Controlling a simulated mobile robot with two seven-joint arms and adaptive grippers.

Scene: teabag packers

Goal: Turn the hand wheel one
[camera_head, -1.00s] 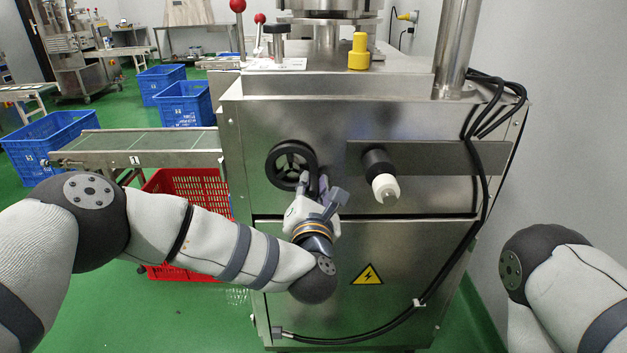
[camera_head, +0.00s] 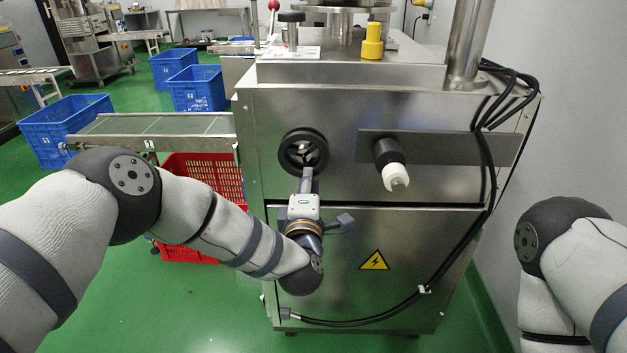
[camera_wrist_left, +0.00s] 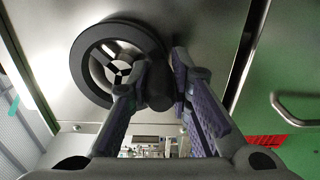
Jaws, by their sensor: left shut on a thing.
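The hand wheel (camera_head: 303,149) is a black ring with spokes on the machine's steel front panel. My left gripper (camera_head: 307,174) is at the wheel's lower edge, reaching up from below. In the left wrist view the wheel (camera_wrist_left: 120,72) fills the upper left, and a dark handle knob (camera_wrist_left: 160,88) on its rim sits between the purple-padded fingers of my left gripper (camera_wrist_left: 164,80). The gripper is shut on this knob. The fingers hide part of the lower rim. My right gripper is out of view; only part of that arm shows at the right.
A black-and-white cylindrical part (camera_head: 391,165) sticks out right of the wheel. A conveyor (camera_head: 150,124) adjoins the machine's left side, with a red crate (camera_head: 210,170) below. A black cable (camera_head: 445,268) runs down the front, near a yellow warning sign (camera_head: 374,260).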

